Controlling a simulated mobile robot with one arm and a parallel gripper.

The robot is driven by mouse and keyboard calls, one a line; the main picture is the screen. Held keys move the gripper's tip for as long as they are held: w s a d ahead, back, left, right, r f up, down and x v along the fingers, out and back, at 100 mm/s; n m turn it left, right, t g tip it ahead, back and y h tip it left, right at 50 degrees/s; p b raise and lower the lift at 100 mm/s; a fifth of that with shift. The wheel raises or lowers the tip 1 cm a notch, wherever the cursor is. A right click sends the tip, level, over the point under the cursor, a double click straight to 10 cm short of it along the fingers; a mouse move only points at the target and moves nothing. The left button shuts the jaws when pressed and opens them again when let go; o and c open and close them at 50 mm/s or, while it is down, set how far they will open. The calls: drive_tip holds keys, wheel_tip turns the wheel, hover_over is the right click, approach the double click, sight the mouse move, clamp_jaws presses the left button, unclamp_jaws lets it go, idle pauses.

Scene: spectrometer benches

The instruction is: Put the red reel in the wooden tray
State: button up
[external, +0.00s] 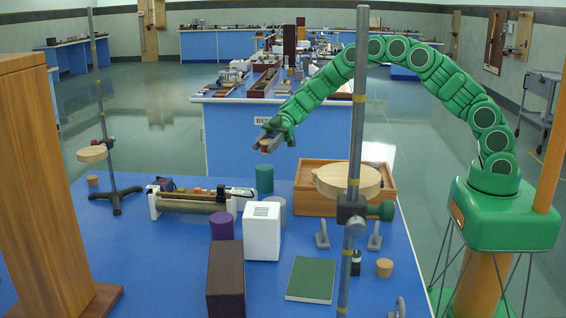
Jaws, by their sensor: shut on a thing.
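My gripper (269,139) is raised above the far side of the blue bench, at the end of my green arm. It is shut on a small reddish-brown piece (266,146), apparently the red reel, mostly hidden by the fingers. The wooden tray (312,206) stands at the back right of the bench. In the picture the gripper is above and to the left of the tray, clear of it. A round wooden plate on a stand hides part of the tray, and its inside shows little.
A metal rod stand (358,120) with a round wooden plate (347,181) rises before the tray. A green cylinder (264,178), a white box (262,232), a purple cylinder (222,226) and a green book (311,279) stand or lie nearby. The front left bench is partly clear.

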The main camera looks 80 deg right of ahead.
drive_tip(key=s+d+r+m+t, duration=0.1)
drive_tip(key=s+d, duration=0.2)
drive_tip(key=s, duration=0.5)
drive_tip(key=s+d, duration=0.3)
drive_tip(key=s, duration=0.4)
drive_tip(key=s+a+r, duration=0.1)
drive_tip(key=s, duration=0.2)
drive_tip(key=s+a+r, duration=0.1)
drive_tip(key=s, duration=0.2)
drive_tip(key=s+r, duration=0.1)
drive_tip(key=s, duration=0.2)
drive_tip(key=shift+a+r, duration=0.1)
drive_tip(key=shift+a, duration=0.3)
drive_tip(key=s+a+r+n+g, duration=0.2)
drive_tip(key=s+a+r, duration=0.2)
drive_tip(key=s+a, duration=0.25)
drive_tip(key=w+f, duration=0.2)
drive_tip(key=w, duration=0.1)
drive_tip(key=w+f, duration=0.3)
drive_tip(key=w, duration=0.1)
drive_tip(key=w+f, duration=0.2)
drive_tip(key=w, duration=0.2)
drive_tip(key=shift+w+d+f, duration=0.15)
drive_tip(key=shift+d+f, duration=0.15)
drive_tip(key=shift+d, duration=0.05)
drive_tip(key=shift+w+f, duration=0.8)
drive_tip(key=shift+f, duration=0.2)
drive_tip(key=shift+d+f, duration=0.1)
drive_tip(key=shift+f, duration=1.25)
drive_tip(key=shift+f, duration=0.15)
